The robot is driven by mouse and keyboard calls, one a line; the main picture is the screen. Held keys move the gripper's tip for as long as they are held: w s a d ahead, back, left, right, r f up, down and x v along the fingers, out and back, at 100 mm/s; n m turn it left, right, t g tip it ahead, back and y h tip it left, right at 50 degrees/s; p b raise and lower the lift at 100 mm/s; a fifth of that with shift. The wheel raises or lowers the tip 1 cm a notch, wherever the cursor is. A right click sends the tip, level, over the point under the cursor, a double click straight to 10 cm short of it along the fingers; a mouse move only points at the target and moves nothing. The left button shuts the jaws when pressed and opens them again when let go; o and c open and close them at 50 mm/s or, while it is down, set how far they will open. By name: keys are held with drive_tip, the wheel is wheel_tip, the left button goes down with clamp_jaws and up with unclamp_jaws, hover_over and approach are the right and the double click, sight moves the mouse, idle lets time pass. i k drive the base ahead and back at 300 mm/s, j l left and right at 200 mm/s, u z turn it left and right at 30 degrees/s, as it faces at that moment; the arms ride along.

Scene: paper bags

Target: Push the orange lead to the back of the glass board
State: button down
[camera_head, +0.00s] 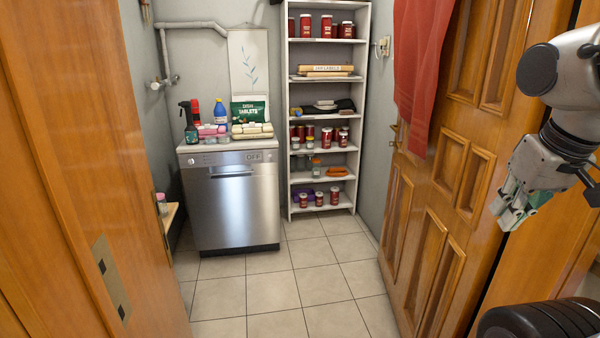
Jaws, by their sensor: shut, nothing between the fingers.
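An orange item (337,171), which looks like the coiled lead, lies at the right end of a low board (312,177) of the tall white shelf unit. I cannot tell from here whether that board is glass. My gripper (503,208) is at the right of the view, in front of the wooden door and far from the shelf. It points down and to the left, and it is shut and empty.
A steel dishwasher (234,200) stands left of the shelf unit with bottles and packets on top. Jars (318,198) stand below the lead's board. Open wooden doors (440,200) flank the entrance. The tiled floor (290,290) between is clear.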

sight(341, 169)
drive_tip(key=i, duration=1.5)
drive_tip(key=i+j+z, duration=0.1)
drive_tip(key=i, duration=1.45)
drive_tip(key=i+j, duration=0.15)
drive_tip(key=i, duration=1.35)
